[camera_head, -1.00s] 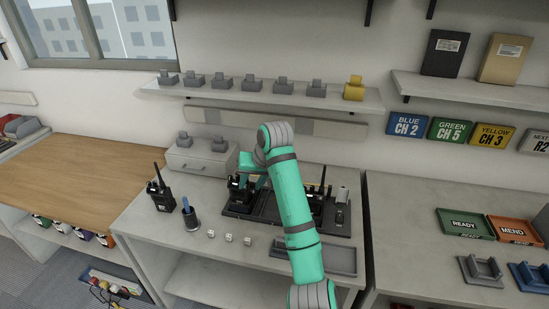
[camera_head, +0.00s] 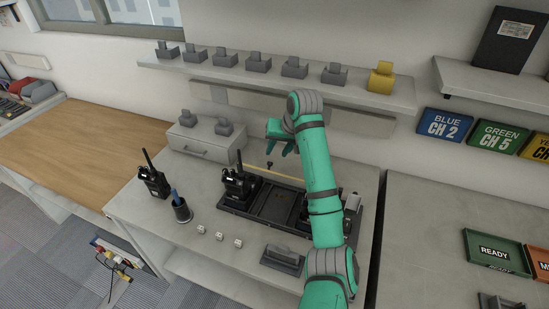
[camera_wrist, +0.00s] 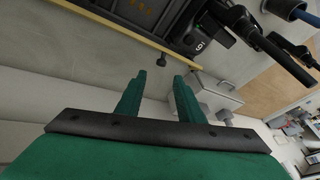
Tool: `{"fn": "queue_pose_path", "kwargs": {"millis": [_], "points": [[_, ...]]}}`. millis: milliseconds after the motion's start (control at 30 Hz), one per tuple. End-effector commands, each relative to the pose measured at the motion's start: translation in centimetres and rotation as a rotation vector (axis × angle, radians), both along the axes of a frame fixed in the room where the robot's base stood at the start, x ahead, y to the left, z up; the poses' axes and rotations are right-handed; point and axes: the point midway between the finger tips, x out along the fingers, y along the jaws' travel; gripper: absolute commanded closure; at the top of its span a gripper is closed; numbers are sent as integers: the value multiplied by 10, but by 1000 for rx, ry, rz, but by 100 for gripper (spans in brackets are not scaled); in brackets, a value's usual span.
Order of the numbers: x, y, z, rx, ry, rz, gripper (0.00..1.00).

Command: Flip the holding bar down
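The holding bar appears to be the thin yellow strip (camera_head: 282,178) along the back edge of the black tray (camera_head: 262,222). A small black knob (camera_head: 270,164) stands at it, and the knob also shows in the wrist view (camera_wrist: 190,60). The strip crosses the top of the wrist view (camera_wrist: 120,34). A handheld radio (camera_head: 238,188) stands in the tray's left end; its numbered body shows in the wrist view (camera_wrist: 202,38). My gripper (camera_head: 281,146) is above and behind the strip, apart from it. Its fingers (camera_wrist: 158,82) are spread and empty. My arm hides the tray's right part.
Another radio (camera_head: 152,178) and a pen cup (camera_head: 181,209) stand left of the tray. Several small white cubes (camera_head: 219,236) and a grey holder (camera_head: 282,260) lie in front. A drawer box (camera_head: 200,142) and a wall shelf (camera_head: 225,72) are behind.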

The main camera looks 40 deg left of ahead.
Motion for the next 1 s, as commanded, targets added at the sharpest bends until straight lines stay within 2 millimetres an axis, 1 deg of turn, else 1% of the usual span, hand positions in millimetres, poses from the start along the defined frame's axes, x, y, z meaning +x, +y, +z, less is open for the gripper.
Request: {"fn": "queue_pose_path", "kwargs": {"millis": [33, 200, 300, 400, 600, 867, 967, 1000], "points": [[1, 4, -10, -3, 4, 0, 66], [5, 17, -36, -2, 4, 0, 66], [7, 23, -50, -1, 3, 1, 66], [11, 25, -60, -1, 3, -3, 66], [16, 24, -70, -2, 2, -10, 66], [14, 29, -70, -1, 1, -4, 66], [13, 30, -70, 0, 1, -3, 87], [13, 30, -70, 0, 1, -3, 97]]}}
